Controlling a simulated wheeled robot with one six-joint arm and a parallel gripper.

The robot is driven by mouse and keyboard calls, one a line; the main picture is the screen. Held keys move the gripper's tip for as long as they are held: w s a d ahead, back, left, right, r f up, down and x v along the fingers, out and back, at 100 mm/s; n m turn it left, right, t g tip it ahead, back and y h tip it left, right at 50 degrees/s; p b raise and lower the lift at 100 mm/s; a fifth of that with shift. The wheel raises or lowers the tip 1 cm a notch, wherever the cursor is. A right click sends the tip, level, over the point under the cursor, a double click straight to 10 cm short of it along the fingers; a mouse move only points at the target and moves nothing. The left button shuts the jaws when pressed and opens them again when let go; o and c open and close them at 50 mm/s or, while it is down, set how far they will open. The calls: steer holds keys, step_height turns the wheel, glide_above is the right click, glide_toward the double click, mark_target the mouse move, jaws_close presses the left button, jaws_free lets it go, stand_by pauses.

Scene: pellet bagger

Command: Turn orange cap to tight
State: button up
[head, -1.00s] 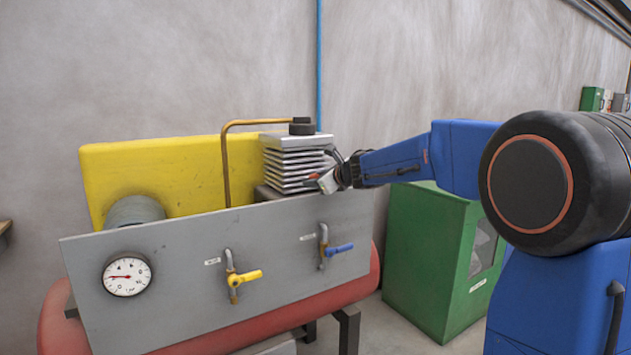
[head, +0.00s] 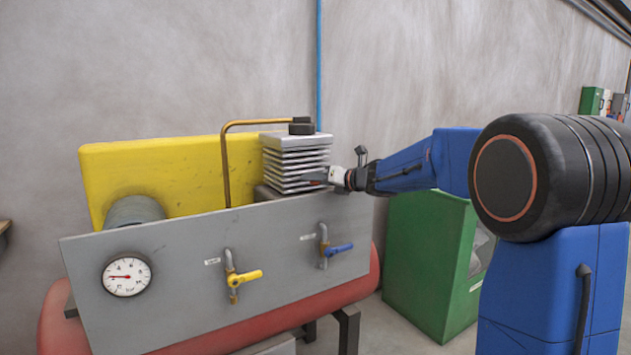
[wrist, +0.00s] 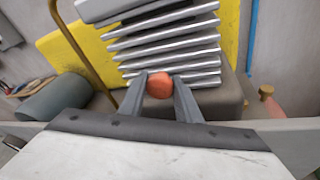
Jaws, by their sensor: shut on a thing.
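The orange cap (wrist: 160,85) shows in the wrist view between the two fingertips of my gripper (wrist: 161,88). The fingers are shut on it from left and right. The cap is in front of the lower fins of a grey finned block (wrist: 165,47). What the cap sits on is hidden, and I cannot tell how tight it is. In the head view my gripper (head: 326,176) reaches from the right to the lower right side of the finned block (head: 295,145). The cap cannot be made out there.
A grey panel (head: 190,270) below carries a gauge (head: 127,277), a yellow-handled valve (head: 245,277) and a blue-handled valve (head: 338,249). A yellow plate (head: 150,175) and a copper pipe (head: 226,165) stand left of the block. A green cabinet (head: 420,260) stands at right.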

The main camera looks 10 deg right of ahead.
steer(key=shift+m, duration=0.5)
steer(key=o, duration=0.8)
steer(key=shift+d, duration=0.1)
steer(key=v, duration=1.7)
steer(key=shift+s+d+f, duration=0.1)
steer(key=shift+d+f, duration=0.15)
